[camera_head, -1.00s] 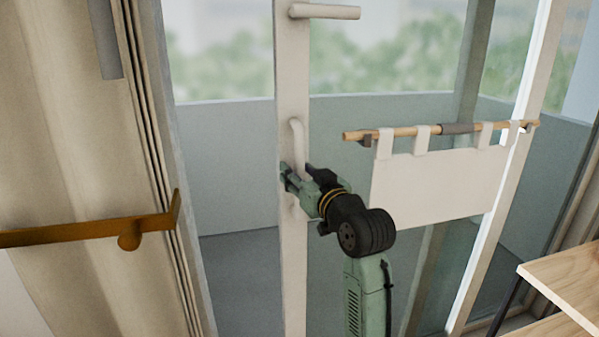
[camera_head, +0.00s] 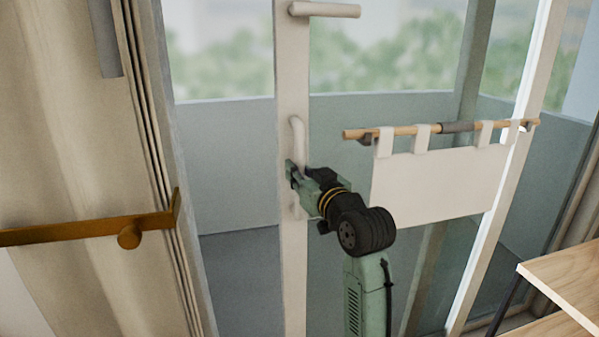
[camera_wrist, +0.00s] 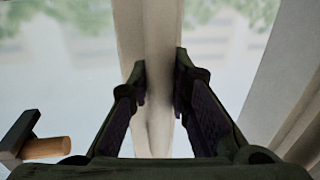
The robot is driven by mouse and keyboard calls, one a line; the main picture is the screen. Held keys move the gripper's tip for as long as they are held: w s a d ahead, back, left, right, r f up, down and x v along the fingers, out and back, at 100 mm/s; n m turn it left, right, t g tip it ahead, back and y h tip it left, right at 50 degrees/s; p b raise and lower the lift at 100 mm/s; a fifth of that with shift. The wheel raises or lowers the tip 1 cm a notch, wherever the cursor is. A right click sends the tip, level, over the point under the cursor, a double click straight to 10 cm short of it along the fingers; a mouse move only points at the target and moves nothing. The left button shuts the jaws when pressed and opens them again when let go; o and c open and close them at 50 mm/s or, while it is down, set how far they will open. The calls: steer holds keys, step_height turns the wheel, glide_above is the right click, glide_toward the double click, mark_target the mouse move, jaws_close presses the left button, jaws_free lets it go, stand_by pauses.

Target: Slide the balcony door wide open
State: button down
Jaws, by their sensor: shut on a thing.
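The balcony door's white leading stile (camera_head: 292,75) stands upright in the head view, with a gap to the curtain side at its left. A white bar handle (camera_head: 297,130) runs up the stile. My gripper (camera_head: 298,178) is shut on this handle at its middle. In the wrist view my gripper (camera_wrist: 160,100) has a finger on each side of the pale handle (camera_wrist: 158,120). The fingers hide part of the handle. A lever handle (camera_head: 325,10) sits higher on the stile.
A wooden rod (camera_head: 400,131) with a white cloth (camera_head: 430,185) hangs across the glass at the right. A beige curtain (camera_head: 80,170) and a brass bar (camera_head: 85,230) are at the left. A wooden shelf (camera_head: 565,275) stands at the lower right. Balcony floor shows beyond the door.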

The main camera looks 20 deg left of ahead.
mark_target(357, 165)
steer(key=w+d+b, duration=0.1)
steer(key=w+d, duration=0.6)
steer(key=d, duration=0.3)
steer(key=shift+d, duration=0.4)
steer(key=c, duration=1.8)
jaws_free()
steer(key=shift+w+r, duration=0.1)
steer(key=shift+w, duration=0.05)
steer(key=shift+c, duration=0.2)
steer(key=o, duration=0.4)
steer(key=shift+w+d, duration=0.15)
steer(key=shift+d, duration=0.05)
steer(key=v, duration=1.2)
steer(key=shift+d, duration=0.1)
